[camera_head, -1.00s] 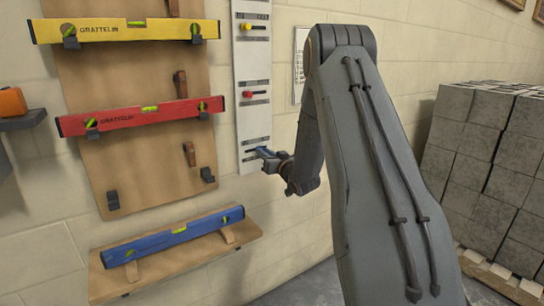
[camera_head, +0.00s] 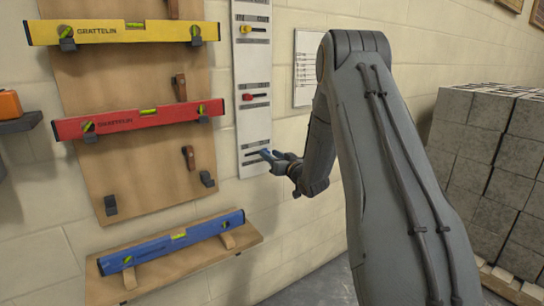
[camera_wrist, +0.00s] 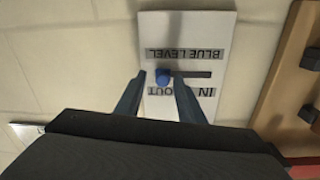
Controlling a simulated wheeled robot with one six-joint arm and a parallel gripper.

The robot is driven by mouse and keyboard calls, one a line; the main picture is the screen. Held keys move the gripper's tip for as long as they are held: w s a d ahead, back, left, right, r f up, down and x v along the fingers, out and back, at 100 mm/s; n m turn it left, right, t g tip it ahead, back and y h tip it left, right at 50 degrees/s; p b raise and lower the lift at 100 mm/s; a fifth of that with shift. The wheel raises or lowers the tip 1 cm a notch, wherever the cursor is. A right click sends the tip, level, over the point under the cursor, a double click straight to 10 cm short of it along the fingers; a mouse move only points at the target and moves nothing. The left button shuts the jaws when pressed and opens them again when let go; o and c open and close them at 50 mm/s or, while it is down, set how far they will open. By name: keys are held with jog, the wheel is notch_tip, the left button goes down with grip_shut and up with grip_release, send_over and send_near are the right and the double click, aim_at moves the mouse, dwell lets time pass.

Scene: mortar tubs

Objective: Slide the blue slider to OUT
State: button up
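The blue slider (camera_wrist: 162,77) is a round knob at the left end of its slot in the upside-down wrist view, beside the OUT label (camera_wrist: 165,92). The empty slot runs right, toward the IN label (camera_wrist: 205,92). In the head view the slider (camera_head: 266,154) is near the right edge of the white panel (camera_head: 253,120). My gripper (camera_wrist: 160,73) is open: its fingertips stand either side of the knob, with a visible gap at each side. In the head view my gripper (camera_head: 275,158) is at the panel's lower right.
Yellow (camera_head: 250,29) and red (camera_head: 256,97) sliders sit higher on the panel. Yellow (camera_head: 120,32), red (camera_head: 140,119) and blue (camera_head: 170,241) spirit levels are on the wall to the left. Stacked grey blocks (camera_head: 490,180) stand at the right.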

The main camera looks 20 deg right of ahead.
jog(key=s+d, duration=0.1)
jog(key=s, duration=0.6)
jog(key=shift+s+b, duration=0.3)
jog(key=shift+s, duration=0.05)
jog(key=s+a+g+h+p, duration=0.1)
jog(key=s+a+g, duration=0.5)
jog(key=s, duration=0.7)
jog(key=s+a+f+g+p, duration=0.1)
jog(key=s+a+g, duration=0.5)
jog(key=s, duration=0.8)
jog(key=s+a+f+g+h+p, duration=0.1)
jog(key=s+a+g, duration=0.4)
jog(key=s, duration=0.9)
jog(key=shift+s+a+g+h+p, duration=0.3)
jog(key=shift+a+g+p, duration=0.1)
jog(key=shift+a+p, duration=0.5)
jog(key=shift+w+d, duration=0.1)
